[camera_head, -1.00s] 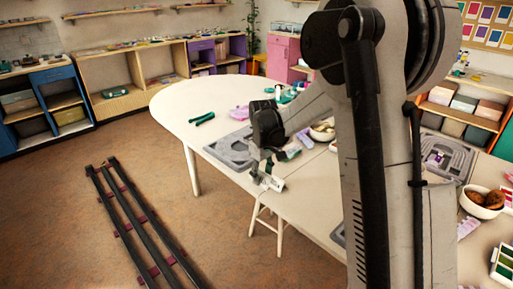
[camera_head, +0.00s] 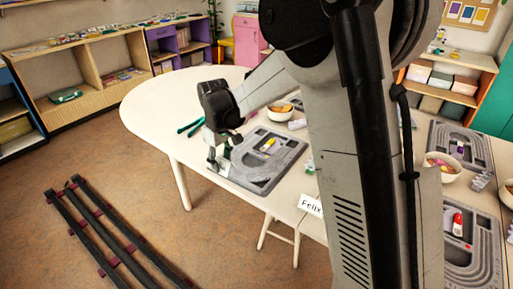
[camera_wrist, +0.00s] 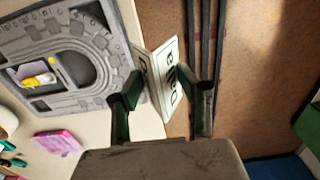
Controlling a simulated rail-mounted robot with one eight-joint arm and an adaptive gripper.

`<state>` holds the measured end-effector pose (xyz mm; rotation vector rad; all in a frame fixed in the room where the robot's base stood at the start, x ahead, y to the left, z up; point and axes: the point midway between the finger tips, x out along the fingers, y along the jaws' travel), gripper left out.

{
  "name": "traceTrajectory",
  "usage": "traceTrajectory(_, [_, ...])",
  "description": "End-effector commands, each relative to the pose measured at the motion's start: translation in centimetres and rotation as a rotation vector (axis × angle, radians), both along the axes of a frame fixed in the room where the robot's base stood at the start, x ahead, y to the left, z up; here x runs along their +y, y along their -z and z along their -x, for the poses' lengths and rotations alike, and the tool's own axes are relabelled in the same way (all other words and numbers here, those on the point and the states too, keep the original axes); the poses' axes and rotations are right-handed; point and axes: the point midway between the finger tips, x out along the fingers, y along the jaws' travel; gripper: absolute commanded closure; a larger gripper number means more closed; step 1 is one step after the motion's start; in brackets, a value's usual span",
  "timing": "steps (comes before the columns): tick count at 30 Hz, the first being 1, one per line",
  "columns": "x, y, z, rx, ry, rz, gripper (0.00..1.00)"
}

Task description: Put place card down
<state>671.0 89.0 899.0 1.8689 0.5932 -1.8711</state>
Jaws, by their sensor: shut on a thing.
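A white folded place card (camera_wrist: 160,78) with dark lettering is held between the two fingers of my gripper (camera_wrist: 162,98). The name is too blurred to read for certain. In the head view, my gripper (camera_head: 217,160) is at the table's front edge, by the left side of a grey bead board (camera_head: 285,160); the card is hardly visible there. In the wrist view the card is beside the board (camera_wrist: 108,82), over the table edge, with floor beyond. I cannot tell whether the card touches the table (camera_head: 160,105).
Another place card, reading Felix (camera_head: 311,205), stands at the table's front edge to the right. Green tools (camera_head: 190,126) lie left of the board. A bowl (camera_head: 281,111) stands behind it. A pink item (camera_wrist: 58,142) lies on the table in the wrist view. The table's left end is largely clear.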

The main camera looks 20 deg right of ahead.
Motion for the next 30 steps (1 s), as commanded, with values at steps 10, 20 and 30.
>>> traceTrajectory(10, [-3.1, 2.7, -3.1, 0.000, 0.001, 0.000, 0.75])
traceTrajectory(20, [-7.4, 6.3, -7.1, 0.000, 0.000, 0.000, 0.75])
traceTrajectory(30, [-8.3, 8.1, -7.9, 0.000, -0.003, 0.000, 0.75])
